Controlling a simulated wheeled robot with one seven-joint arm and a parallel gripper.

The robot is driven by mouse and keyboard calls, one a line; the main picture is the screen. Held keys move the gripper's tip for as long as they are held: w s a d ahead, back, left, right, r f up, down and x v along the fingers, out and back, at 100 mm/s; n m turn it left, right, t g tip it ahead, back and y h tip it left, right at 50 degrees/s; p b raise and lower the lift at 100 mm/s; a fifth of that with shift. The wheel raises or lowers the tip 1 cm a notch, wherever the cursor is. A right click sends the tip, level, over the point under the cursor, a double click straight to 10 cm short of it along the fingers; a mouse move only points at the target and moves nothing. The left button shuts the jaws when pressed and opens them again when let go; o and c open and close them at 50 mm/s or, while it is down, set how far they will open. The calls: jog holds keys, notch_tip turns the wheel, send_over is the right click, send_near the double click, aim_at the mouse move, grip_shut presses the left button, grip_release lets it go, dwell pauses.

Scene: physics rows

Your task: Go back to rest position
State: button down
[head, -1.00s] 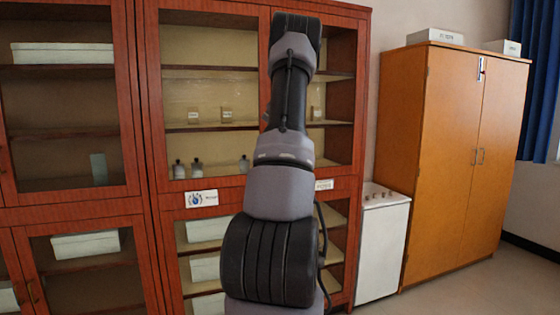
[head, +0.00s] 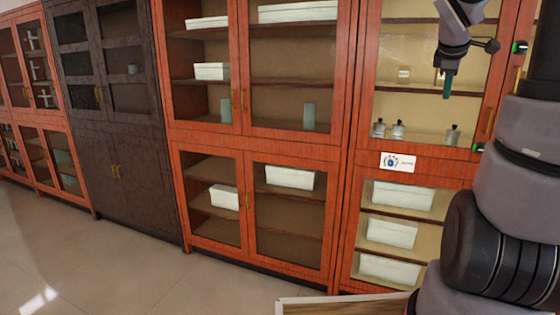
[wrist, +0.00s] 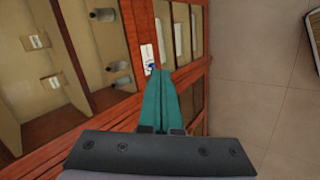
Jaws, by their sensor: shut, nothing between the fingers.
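My gripper (head: 447,86) shows at the upper right of the head view, with teal fingers pointing down in front of the glass-fronted red-brown cabinet (head: 345,130). In the wrist view the teal fingers (wrist: 161,85) lie together, shut and empty. The cabinet's shelves, small bottles and label also show behind the fingers in the wrist view. My arm links fill the right edge of the head view and hide part of the cabinet there.
A dark cabinet (head: 120,150) stands to the left in the row, with more red cabinets beyond it. Small bottles (head: 397,130) and white boxes (head: 397,233) sit on shelves. A wooden-topped edge (head: 340,306) shows at the bottom. The floor (head: 130,265) at lower left is clear.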

jog(key=s+a+f+m+y, duration=0.1)
jog(key=s+a+m+y, duration=0.5)
jog(key=s+a+m, duration=0.8)
jog(key=s+a, duration=0.6)
jog(key=a, duration=0.3)
jog(key=shift+s+f+t+y, duration=0.2)
jog(key=shift+s+t+y, duration=0.1)
jog(key=shift+y, duration=0.1)
